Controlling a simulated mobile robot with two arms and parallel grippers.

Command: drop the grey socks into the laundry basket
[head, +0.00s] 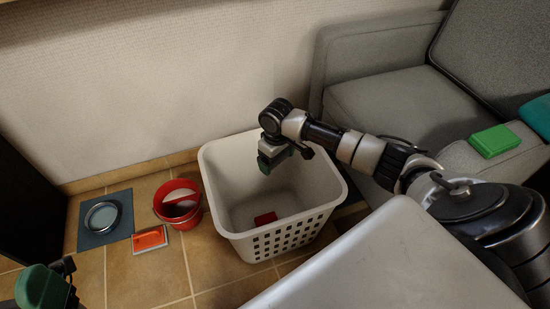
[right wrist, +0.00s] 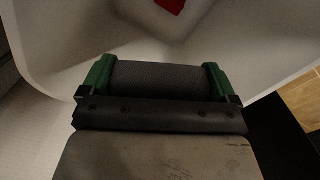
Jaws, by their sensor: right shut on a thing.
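The white laundry basket (head: 283,222) stands on the tiled floor by the wall, with a red item (head: 265,218) at its bottom. My right gripper (head: 272,163) is over the inside of the basket, near its back rim. In the right wrist view the green fingers (right wrist: 160,82) are shut on the rolled grey socks (right wrist: 162,80), with the basket's inner walls beyond them. The red item also shows in the right wrist view (right wrist: 170,5). My left gripper (head: 42,288) shows only in part at the lower left corner; its fingers cannot be made out.
A red bucket (head: 178,204), an orange-red flat item (head: 150,239) and a metal bowl (head: 102,217) on a dark mat (head: 90,240) are left of the basket. A grey sofa (head: 385,98) with a green box (head: 494,141) stands right. A pale surface (head: 385,265) fills the front.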

